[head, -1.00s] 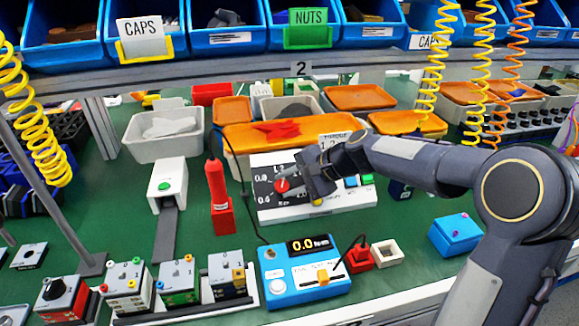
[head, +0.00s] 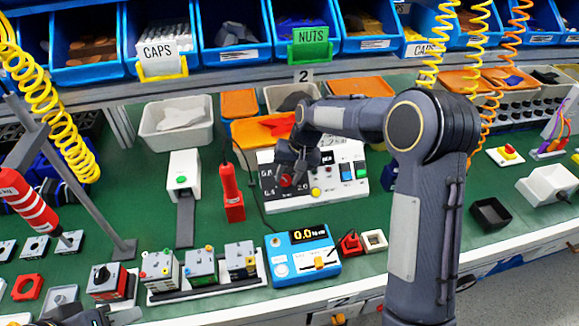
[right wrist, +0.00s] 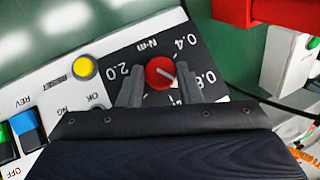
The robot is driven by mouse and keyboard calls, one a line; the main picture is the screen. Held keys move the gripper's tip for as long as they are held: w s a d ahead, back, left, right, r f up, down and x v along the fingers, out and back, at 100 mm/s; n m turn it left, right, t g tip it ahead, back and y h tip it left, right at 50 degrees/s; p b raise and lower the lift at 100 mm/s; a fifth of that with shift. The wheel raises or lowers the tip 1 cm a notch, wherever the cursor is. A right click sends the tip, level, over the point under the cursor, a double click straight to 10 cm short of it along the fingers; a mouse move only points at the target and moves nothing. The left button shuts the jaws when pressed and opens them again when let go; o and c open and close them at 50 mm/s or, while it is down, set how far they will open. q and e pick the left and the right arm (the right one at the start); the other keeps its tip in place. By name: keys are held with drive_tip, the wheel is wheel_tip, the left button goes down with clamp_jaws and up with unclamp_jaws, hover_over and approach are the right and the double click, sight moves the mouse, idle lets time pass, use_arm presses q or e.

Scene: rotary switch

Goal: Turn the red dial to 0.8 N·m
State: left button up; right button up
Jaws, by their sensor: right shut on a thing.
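The red dial (head: 285,180) is on the white panel's black face and also shows in the right wrist view (right wrist: 160,72). Around it I read 0.4, 0.8, 2.0 and N·m; the 0.8 is partly covered by a finger. The dial's white pointer slants toward the 0.8 side. My right gripper (head: 292,165) is at the dial, and in the right wrist view its two fingers (right wrist: 159,82) stand on either side of the knob, shut on it. My left gripper (head: 92,316) is only partly in view at the bottom left edge; its fingers cannot be made out.
The white panel (head: 345,192) also has yellow, blue and green buttons.

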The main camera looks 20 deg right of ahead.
sight(286, 182)
drive_tip(key=shift+a+r+n+g+h+p, duration=0.2)
drive_tip(key=shift+n+g+h+p, duration=0.1)
drive_tip(key=shift+n+h+p, duration=0.5)
drive_tip(key=shift+w+a+f+n+h, duration=0.1)
drive_tip(key=shift+n+h, duration=0.7)
drive_tip(key=shift+n, duration=0.1)
drive_tip(key=shift+p, duration=0.3)
drive_tip(key=o, duration=1)
drive_tip(key=shift+c, duration=0.2)
wheel_tip(286, 182, up, 7)
drive_tip(key=shift+r, duration=0.2)
drive_tip(key=shift+s+r, duration=0.15)
drive_tip(key=shift+s, duration=0.05)
